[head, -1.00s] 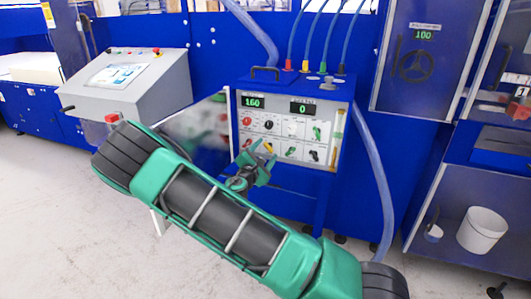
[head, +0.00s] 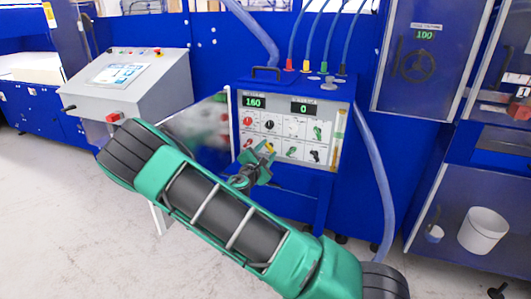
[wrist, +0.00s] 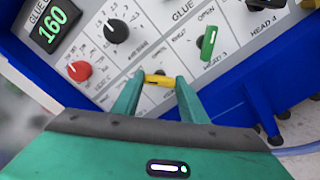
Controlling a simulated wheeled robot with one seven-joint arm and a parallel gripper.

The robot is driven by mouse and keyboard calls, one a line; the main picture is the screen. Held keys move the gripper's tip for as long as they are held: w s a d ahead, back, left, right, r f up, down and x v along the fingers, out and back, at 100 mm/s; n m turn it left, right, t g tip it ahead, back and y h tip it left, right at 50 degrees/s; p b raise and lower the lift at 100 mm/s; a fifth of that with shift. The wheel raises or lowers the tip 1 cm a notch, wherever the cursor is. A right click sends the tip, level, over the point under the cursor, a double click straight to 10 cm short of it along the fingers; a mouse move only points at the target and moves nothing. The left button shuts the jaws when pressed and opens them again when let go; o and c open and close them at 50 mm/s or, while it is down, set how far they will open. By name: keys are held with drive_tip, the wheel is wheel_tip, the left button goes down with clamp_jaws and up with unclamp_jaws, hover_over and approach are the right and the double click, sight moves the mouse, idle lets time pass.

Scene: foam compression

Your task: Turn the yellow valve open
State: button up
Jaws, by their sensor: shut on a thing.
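The yellow valve (wrist: 158,80) is a small handle on the lower part of the white control panel (head: 283,128). In the wrist view it sits between the two green fingertips of my gripper (wrist: 155,82), which is shut on it. The handle lies roughly crosswise in that view. In the head view my gripper (head: 258,160) is at the panel's lower middle, and a bit of yellow shows by its fingers.
A green valve (wrist: 208,43) is close to the right of my gripper. A red knob (wrist: 79,70) and a black knob (wrist: 116,31) are to the left. The display reads 160 (head: 254,102). A blue hose (head: 376,180) hangs right of the panel.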

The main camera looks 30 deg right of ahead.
drive_tip(key=m, duration=0.3)
drive_tip(key=shift+m, duration=0.4)
drive_tip(key=m, duration=0.5)
drive_tip(key=shift+s+f, duration=0.1)
drive_tip(key=shift+f, duration=0.15)
drive_tip(key=m, duration=0.4)
drive_tip(key=shift+f+m, duration=0.15)
drive_tip(key=shift+m, duration=0.25)
drive_tip(key=shift+a+f+m, duration=0.1)
drive_tip(key=shift+f+m, duration=0.05)
drive_tip(key=shift+m, duration=1.65)
drive_tip(key=o, duration=1)
drive_tip(key=shift+o, duration=0.2)
